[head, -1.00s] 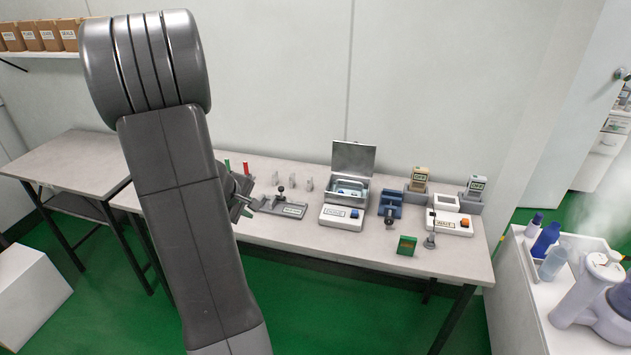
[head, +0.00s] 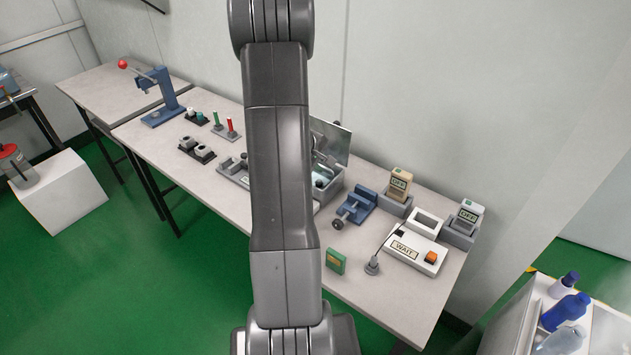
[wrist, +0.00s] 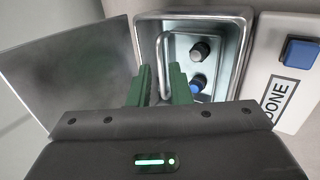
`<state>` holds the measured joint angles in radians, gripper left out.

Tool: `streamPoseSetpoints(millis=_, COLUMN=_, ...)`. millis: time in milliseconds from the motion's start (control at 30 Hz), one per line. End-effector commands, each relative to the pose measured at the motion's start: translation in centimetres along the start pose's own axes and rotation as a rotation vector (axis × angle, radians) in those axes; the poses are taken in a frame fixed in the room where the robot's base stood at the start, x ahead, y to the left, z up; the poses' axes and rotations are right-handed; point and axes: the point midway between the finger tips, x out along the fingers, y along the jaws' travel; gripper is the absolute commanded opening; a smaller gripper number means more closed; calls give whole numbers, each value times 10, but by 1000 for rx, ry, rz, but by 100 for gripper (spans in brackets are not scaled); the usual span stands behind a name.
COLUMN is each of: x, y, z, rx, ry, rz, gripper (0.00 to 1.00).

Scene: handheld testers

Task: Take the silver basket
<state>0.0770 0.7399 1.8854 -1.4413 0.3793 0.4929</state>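The silver basket (wrist: 209,80) sits inside an open metal box (wrist: 240,73) in the wrist view. It has a raised wire handle (wrist: 163,50) on its left and holds a black-capped item (wrist: 200,51) and a blue-capped item (wrist: 196,84). My gripper (wrist: 160,76) is open. Its two green fingers stand apart, with the handle showing in the gap between them; contact cannot be told. In the head view my arm hides the gripper and part of the box (head: 331,190).
The box's lid (wrist: 70,65) stands open close to the left of my fingers. A white unit with a blue button (wrist: 299,53) is on the right. In the head view, a blue vise (head: 357,205), a green block (head: 335,261) and a WAIT device (head: 415,248) stand right of my arm.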

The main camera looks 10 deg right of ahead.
Motion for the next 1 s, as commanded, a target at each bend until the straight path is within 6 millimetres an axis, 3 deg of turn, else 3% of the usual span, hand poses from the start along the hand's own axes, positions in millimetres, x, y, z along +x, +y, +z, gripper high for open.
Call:
streamPoseSetpoints(millis=133, x=22, y=0, z=0, rx=0, ry=-2, rz=-2, gripper=18)
streamPoseSetpoints(millis=300, x=31, y=0, z=0, rx=0, ry=-1, rz=0, gripper=18)
streamPoseSetpoints(millis=500, x=31, y=0, z=0, rx=-1, ry=0, rz=0, gripper=18)
streamPoseSetpoints(millis=600, x=31, y=0, z=0, rx=0, ry=0, rz=0, gripper=0)
streamPoseSetpoints(millis=1000, x=29, y=1, z=0, rx=0, ry=0, rz=1, gripper=0)
